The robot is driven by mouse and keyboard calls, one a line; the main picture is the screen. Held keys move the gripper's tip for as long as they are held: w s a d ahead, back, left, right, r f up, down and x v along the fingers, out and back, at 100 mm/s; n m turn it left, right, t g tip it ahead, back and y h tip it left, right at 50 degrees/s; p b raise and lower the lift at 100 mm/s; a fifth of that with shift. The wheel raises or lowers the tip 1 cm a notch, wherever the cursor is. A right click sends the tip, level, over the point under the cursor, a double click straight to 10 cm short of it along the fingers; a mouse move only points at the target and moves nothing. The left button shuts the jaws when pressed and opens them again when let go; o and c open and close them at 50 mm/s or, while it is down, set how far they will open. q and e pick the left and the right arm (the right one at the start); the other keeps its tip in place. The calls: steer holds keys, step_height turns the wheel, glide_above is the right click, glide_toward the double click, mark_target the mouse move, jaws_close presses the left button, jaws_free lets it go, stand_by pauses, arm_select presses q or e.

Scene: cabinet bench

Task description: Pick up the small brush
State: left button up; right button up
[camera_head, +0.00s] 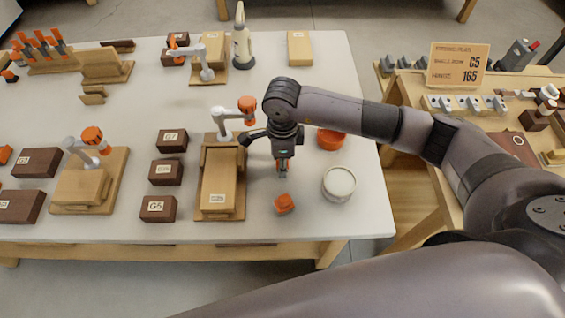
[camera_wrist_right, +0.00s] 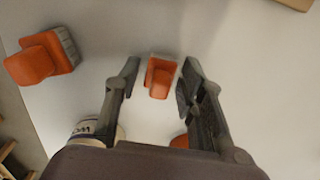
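The small brush, with an orange body and grey bristles, lies on the pale tabletop between the fingers of my right gripper (camera_head: 283,172). In the right wrist view the small brush (camera_wrist_right: 160,77) sits between the two dark fingertips (camera_wrist_right: 157,82), with a gap on each side. The gripper is open around it. In the head view the brush is mostly hidden by the gripper. A larger orange brush (camera_head: 284,203) lies nearer the front edge; it also shows in the right wrist view (camera_wrist_right: 38,58). My left gripper is out of view.
A white round tub (camera_head: 339,183) and an orange bowl (camera_head: 331,139) stand right of the gripper. A wooden block on a board (camera_head: 219,182) with a small white-orange arm model (camera_head: 226,118) stands close on the left. Brown labelled boxes (camera_head: 166,172) lie farther left.

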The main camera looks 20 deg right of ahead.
steer(key=c, duration=0.6)
steer(key=shift+c, duration=0.2)
